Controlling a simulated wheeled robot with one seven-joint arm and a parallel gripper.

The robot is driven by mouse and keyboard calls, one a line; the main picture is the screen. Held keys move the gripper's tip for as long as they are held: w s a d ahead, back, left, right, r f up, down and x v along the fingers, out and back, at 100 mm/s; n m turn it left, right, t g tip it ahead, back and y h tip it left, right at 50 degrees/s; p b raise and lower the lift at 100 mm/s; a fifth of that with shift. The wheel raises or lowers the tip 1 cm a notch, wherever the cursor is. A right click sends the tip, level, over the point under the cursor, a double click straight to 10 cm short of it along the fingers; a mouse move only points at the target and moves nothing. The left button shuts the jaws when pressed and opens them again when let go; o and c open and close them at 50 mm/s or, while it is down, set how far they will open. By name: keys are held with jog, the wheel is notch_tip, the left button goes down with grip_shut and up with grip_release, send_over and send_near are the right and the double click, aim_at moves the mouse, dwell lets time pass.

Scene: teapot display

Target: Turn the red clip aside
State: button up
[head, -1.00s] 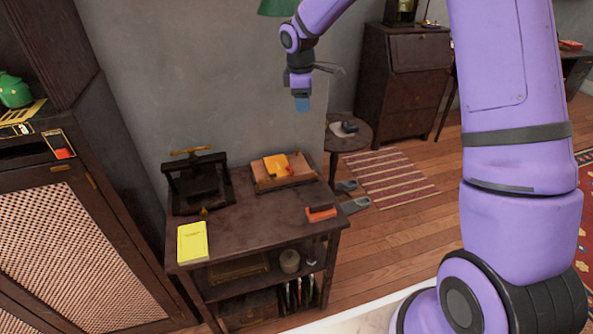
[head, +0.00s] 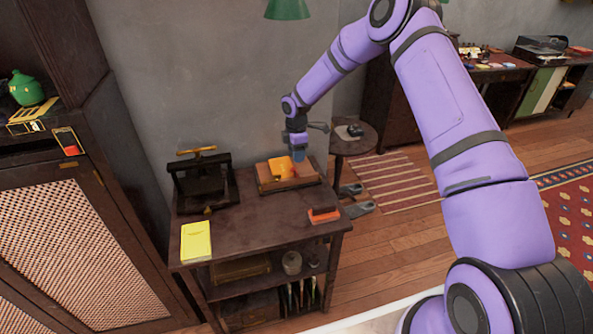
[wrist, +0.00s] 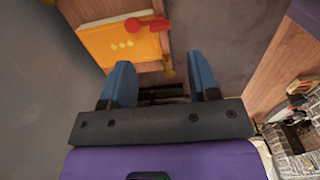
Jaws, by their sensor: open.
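The red clip (wrist: 146,24) lies over the right edge of an orange booklet (wrist: 115,45) with pale diamond marks, on a wooden stand (wrist: 168,10). In the head view the booklet (head: 279,166) is on the stand at the back of the dark table; the clip is too small and too near my gripper to make out clearly. My gripper (head: 298,155) is just above the right part of the stand. In the wrist view my gripper (wrist: 158,65) has its blue fingers apart with nothing between them, and the clip is beyond the fingertips.
A black press (head: 203,182) stands left of the stand. A yellow book (head: 196,241) and a red-orange block (head: 324,215) lie near the table's front. The table's middle is clear. A green teapot (head: 26,89) stands on the left cabinet. A round side table (head: 352,143) is behind right.

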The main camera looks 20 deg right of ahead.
aim_at(296, 171)
notch_tip(296, 171, down, 8)
jog(key=shift+f, duration=0.15)
jog(key=shift+c, duration=0.2)
jog(key=c, duration=0.9)
